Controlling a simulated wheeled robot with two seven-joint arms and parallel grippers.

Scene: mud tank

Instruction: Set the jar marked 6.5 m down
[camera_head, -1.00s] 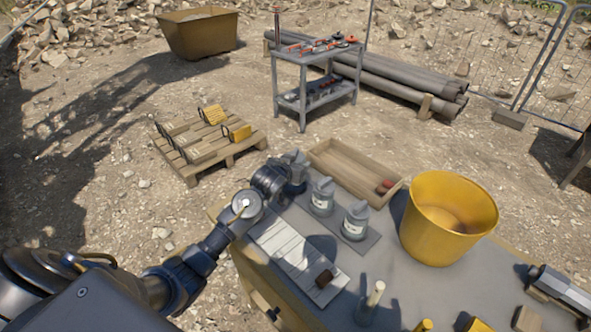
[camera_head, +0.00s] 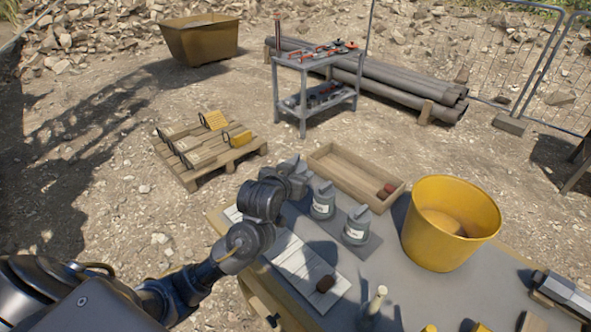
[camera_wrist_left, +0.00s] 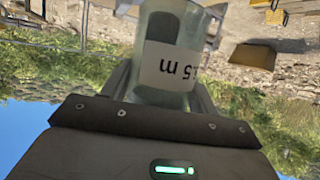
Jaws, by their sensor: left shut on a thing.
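My left gripper (camera_head: 296,178) is shut on a jar, above the back left of the workbench. In the left wrist view the held jar (camera_wrist_left: 165,75) is clear and greyish, with a white label. The label reads upside down there and shows "5 m", with its first part cut off by the jar's curve. In the head view my wrist hides most of this jar. Two similar jars, a left one (camera_head: 323,203) and a right one (camera_head: 356,228), stand upright on a dark mat (camera_head: 370,247) just right of the gripper. My right gripper is not in view.
A wooden tray (camera_head: 345,178) with reddish pieces lies behind the jars. A yellow bucket (camera_head: 450,225) stands to their right. The bench (camera_head: 415,290) has bare room before the bucket.

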